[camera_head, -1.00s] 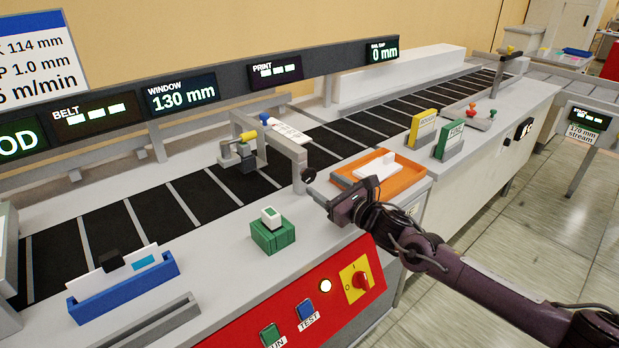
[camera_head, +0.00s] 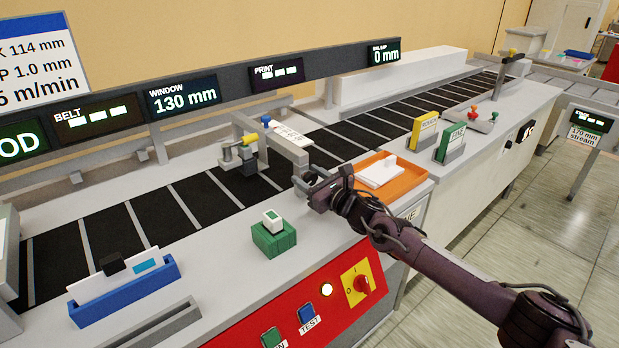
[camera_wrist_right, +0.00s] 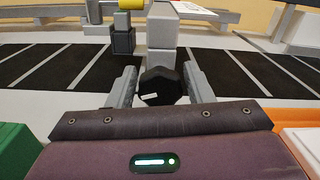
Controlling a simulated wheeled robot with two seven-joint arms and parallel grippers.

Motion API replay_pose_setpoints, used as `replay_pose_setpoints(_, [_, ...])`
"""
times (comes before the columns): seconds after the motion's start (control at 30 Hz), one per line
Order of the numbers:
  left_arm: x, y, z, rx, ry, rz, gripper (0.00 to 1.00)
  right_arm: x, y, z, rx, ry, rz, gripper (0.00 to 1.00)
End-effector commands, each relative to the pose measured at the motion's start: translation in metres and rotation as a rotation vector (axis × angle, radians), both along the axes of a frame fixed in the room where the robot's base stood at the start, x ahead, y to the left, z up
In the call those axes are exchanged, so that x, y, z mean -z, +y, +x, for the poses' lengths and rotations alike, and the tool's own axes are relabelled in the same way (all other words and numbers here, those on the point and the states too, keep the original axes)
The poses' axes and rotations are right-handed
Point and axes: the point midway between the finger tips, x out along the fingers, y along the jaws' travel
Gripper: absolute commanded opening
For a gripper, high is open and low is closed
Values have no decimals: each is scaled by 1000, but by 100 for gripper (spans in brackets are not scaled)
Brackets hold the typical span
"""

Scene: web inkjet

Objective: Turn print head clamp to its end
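The print head clamp appears as a black faceted knob (camera_wrist_right: 160,86) with a small white mark, on the front of the grey print head frame (camera_wrist_right: 162,30). In the head view the frame (camera_head: 270,143) spans the belt, and my gripper hides the knob. My right gripper (camera_head: 303,181) is at the frame's front post. In the right wrist view its two fingers (camera_wrist_right: 161,88) stand either side of the knob, open, with narrow gaps showing beside it. Whether either finger touches it lower down I cannot tell. My left gripper is not in view.
An orange tray (camera_head: 405,184) with a white piece lies just right. The black belt (camera_head: 110,237) runs behind.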

Motion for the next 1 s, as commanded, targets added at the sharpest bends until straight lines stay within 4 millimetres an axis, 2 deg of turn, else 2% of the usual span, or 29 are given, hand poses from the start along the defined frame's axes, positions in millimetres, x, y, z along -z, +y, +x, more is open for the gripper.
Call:
replay_pose_setpoints(0.03, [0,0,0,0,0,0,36,0,0,0,0,0,0,40])
replay_pose_setpoints(0.23, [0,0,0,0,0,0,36,0,0,0,0,0,0,15])
replay_pose_setpoints(0.37, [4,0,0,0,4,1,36,2,0,0,0,23,32,15])
replay_pose_setpoints(0.5, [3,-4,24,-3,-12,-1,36,3,0,0,0,97,135,15])
replay_pose_setpoints(0.6, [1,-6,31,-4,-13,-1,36,2,-1,0,0,136,187,15])
replay_pose_setpoints(0.9, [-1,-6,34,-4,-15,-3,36,1,-1,0,1,148,202,15])
replay_pose_setpoints(0.93, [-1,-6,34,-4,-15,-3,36,1,-1,0,0,148,202,40])
replay_pose_setpoints(1.0, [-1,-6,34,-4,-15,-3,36,1,-1,0,1,148,202,49])
